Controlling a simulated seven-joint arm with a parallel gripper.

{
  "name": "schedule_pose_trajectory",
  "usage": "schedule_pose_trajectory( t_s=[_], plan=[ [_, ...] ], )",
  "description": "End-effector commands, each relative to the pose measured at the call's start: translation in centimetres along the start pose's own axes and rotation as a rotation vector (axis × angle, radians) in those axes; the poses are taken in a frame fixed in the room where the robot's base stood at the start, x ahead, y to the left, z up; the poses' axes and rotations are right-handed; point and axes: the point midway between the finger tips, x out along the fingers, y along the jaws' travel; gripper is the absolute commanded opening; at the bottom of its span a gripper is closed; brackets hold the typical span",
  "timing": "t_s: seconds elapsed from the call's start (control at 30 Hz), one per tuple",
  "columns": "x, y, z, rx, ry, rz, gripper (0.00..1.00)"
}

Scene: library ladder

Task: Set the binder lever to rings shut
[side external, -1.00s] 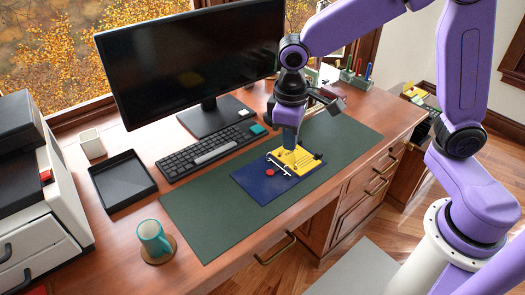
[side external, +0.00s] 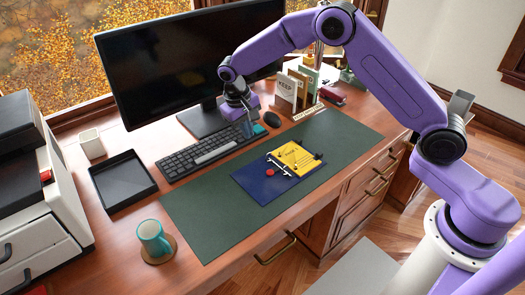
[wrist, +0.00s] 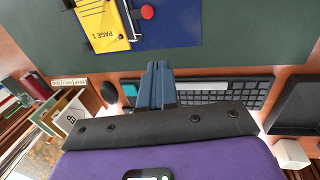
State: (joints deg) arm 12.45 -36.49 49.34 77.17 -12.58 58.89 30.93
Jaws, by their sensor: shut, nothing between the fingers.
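The open binder (side external: 262,186) is dark blue and lies flat on the green desk mat, with yellow pages (side external: 296,156) on its right part. Silver ring hardware (side external: 281,166) runs along the near-left edge of the pages. The lever's red knob (side external: 270,171) sits beside it; whether the rings are open or shut is too small to tell. In the wrist view, the knob (wrist: 147,12) and pages (wrist: 100,25) show at the top, partly cut off. My gripper (side external: 247,132) is shut and empty, clear of the binder, above the back right end of the keyboard. Its fingers (wrist: 157,72) are together.
The keyboard (side external: 205,151) lies below my gripper, with the monitor (side external: 180,60) close behind. A mouse (side external: 272,119), upright books (side external: 287,90) and a red stapler (side external: 332,95) stand to the right. A black tray (side external: 123,180) and teal mug (side external: 154,236) are left. The green mat (side external: 215,220) is otherwise clear.

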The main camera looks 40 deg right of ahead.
Motion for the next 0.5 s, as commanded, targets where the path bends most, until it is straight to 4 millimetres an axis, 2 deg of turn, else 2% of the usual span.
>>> schedule_pose_trajectory(
  t_s=[0.27, 0.37, 0.5],
  plan=[
    [0.1, 0.0, 0.1, -0.001, -0.001, 0.000, 0.00],
    [0.8, 0.0, 0.1, -0.002, -0.003, 0.001, 0.00],
    [2.8, 0.1, 0.1, -0.002, -0.005, 0.001, 0.00]
  ],
)
